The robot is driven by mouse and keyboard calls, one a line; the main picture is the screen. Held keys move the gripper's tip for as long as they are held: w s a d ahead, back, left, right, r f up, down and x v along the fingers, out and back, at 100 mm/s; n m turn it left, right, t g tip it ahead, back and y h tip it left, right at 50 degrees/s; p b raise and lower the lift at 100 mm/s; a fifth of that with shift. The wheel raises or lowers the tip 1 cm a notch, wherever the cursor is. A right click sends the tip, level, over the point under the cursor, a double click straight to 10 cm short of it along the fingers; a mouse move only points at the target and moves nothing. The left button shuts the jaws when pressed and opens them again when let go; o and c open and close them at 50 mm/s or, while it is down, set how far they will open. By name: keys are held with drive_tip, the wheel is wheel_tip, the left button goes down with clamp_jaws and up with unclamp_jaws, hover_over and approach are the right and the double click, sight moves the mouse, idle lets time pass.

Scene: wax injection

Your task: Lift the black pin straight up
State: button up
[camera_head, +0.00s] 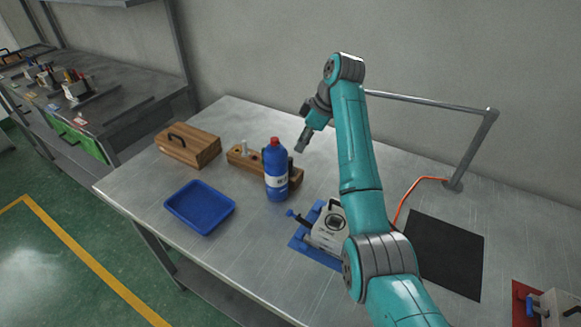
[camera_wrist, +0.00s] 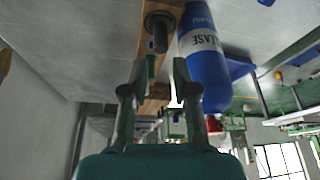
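In the wrist view, the black pin (camera_wrist: 159,32) is a dark round post with a wide collar, set in a wooden block (camera_wrist: 123,13). My gripper (camera_wrist: 162,62) is open, its two fingers apart with the pin just beyond their tips. Nothing is visibly held. In the head view, my gripper (camera_head: 300,148) hangs above the right end of the wooden block (camera_head: 295,173). The pin cannot be made out there; the blue bottle hides part of the block.
A blue bottle (camera_head: 277,178) with a red cap stands in front of the block, and close right of the pin in the wrist view (camera_wrist: 206,75). A blue tray (camera_head: 200,207), wooden box (camera_head: 188,146), white clamp device (camera_head: 328,232) and black mat (camera_head: 445,255) share the table.

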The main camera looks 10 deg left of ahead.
sight(292, 159)
drive_tip(key=x, duration=0.9)
drive_tip(key=shift+a+f, duration=0.2)
drive_tip(key=shift+f, duration=0.1)
clamp_jaws()
